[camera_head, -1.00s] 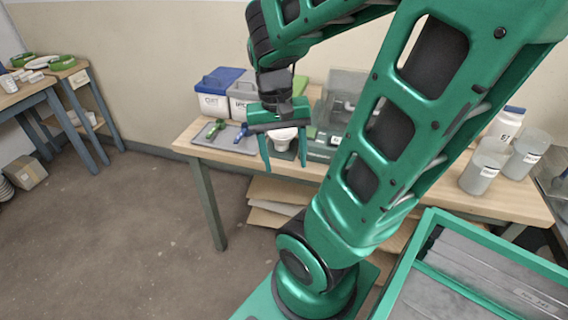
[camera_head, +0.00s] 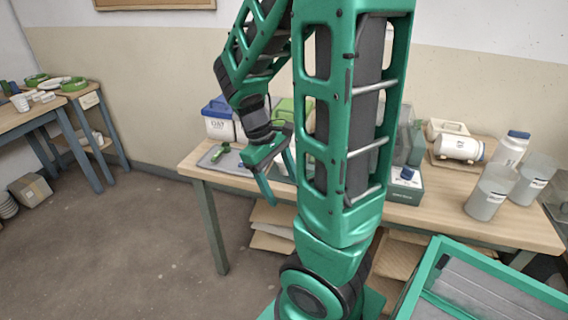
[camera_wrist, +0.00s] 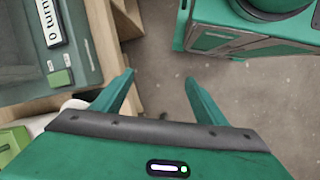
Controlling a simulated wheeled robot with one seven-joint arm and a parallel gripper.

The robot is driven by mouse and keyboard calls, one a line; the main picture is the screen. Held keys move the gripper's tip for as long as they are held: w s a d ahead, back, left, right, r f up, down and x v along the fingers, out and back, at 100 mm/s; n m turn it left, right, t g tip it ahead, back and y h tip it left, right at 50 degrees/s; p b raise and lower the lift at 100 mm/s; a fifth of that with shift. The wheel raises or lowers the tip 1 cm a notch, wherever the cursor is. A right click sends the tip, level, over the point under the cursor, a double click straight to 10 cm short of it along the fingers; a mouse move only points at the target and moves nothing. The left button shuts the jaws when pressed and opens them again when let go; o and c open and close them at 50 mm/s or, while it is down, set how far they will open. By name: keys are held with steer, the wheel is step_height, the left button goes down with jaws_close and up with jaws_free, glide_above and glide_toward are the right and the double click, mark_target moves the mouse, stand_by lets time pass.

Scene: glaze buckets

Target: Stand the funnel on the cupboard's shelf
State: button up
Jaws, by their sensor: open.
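My gripper (camera_head: 276,178) is open and empty, above the front edge of the long table, left of my upright arm link. In the wrist view its two fingers (camera_wrist: 160,80) are spread, with floor between them. I cannot make out the funnel for sure. A pale rounded thing (camera_wrist: 74,104) shows partly behind the left finger in the wrist view and may be it. My arm hides the middle of the table in the head view. I cannot identify the cupboard or its shelf in either view.
The long table (camera_head: 430,215) carries a grey tray (camera_head: 222,158), a blue-lidded tub (camera_head: 219,122), grey beakers (camera_head: 490,195) and a white jar (camera_head: 460,148) on its side. Boards (camera_head: 272,228) lie below. A small side table (camera_head: 20,122) stands left. Floor (camera_head: 130,240) between is clear.

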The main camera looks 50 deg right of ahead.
steer(key=w+d+f+n+g+h, duration=0.2)
steer(key=w+d+f+n+h, duration=0.3)
steer(key=w+n, duration=0.2)
steer(key=n+h, duration=0.5)
steer(key=n, duration=0.2)
glide_toward(282, 167)
steer(key=shift+s+d+f+t, duration=0.3)
steer(key=shift+s+f+t, duration=0.15)
steer(key=shift+f, duration=0.3)
steer(key=shift+w+r+n+h, duration=0.15)
steer(key=shift+w+n+h, duration=0.15)
steer(key=shift+w+h, duration=0.15)
steer(key=x, duration=0.5)
steer(key=shift+w+d, duration=0.1)
steer(key=shift+d, duration=0.15)
steer(key=shift+w+f+x, duration=0.15)
steer(key=shift+f+x, duration=0.05)
steer(key=shift+x, duration=1.15)
steer(key=shift+w+f+x, duration=0.1)
steer(key=shift+f+x, duration=0.05)
steer(key=shift+x, duration=1.15)
steer(key=c, duration=1.3)
steer(key=shift+a+r, duration=0.1)
steer(key=shift+r, duration=0.05)
steer(key=shift+c, duration=0.2)
